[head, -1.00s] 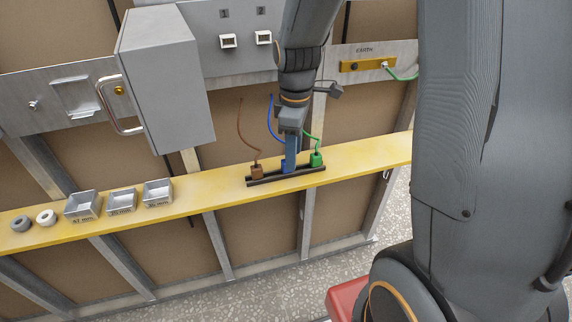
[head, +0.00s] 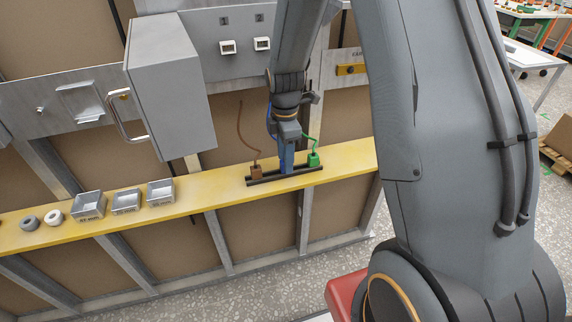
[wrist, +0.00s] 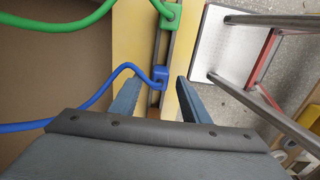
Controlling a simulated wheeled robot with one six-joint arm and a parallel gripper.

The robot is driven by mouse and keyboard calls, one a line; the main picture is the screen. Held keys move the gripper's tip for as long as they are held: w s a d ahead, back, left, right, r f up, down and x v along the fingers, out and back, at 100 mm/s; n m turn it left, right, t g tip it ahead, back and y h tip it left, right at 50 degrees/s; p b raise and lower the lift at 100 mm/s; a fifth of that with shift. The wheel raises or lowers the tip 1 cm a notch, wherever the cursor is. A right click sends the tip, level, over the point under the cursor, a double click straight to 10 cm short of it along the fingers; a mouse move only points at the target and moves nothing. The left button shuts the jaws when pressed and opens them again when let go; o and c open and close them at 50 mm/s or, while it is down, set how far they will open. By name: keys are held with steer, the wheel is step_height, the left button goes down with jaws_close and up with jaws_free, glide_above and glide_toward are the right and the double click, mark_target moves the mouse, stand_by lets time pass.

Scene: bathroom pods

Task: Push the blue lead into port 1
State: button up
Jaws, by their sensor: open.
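The blue lead's plug (wrist: 160,74) stands in a dark rack (head: 262,181) on the yellow shelf, between the green and brown plugs. Its blue cable (wrist: 92,103) curves off to the left in the wrist view. My gripper (wrist: 158,83) is open, one blue finger on each side of the blue plug, with gaps showing. In the head view my gripper (head: 287,165) points down at the rack and hides most of the blue plug. Port 1 (head: 227,47) is a white-framed socket on the grey panel above, left of port 2 (head: 262,44).
The brown plug (head: 256,171) and green plug (head: 313,159) flank my gripper closely, their leads rising. A grey cabinet (head: 170,85) with a handle juts out left of the ports. Small trays (head: 126,202) and two rings sit on the yellow shelf (head: 205,190) at left.

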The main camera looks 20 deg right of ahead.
steer(key=shift+f, duration=1)
jaws_close()
step_height(320, 180, up, 10)
steer(key=shift+b, duration=1.1)
steer(key=m, duration=0.1)
steer(key=f+m, duration=0.1)
steer(key=m, duration=0.2)
steer(key=shift+f+m, duration=0.35)
steer(key=shift+m, duration=0.05)
steer(key=m, duration=0.1)
steer(key=f+m, duration=0.1)
steer(key=m, duration=0.3)
steer(key=shift+s+f, duration=0.15)
steer(key=shift+f, duration=0.25)
steer(key=m, duration=0.1)
steer(key=f+m, duration=0.1)
steer(key=m, duration=0.1)
steer(key=shift+m, duration=0.3)
steer(key=m, duration=0.1)
steer(key=f+m, duration=0.1)
steer(key=m, duration=0.2)
steer(key=shift+s+f+m, duration=0.15)
steer(key=shift+f+m, duration=0.1)
steer(key=shift+m, duration=0.05)
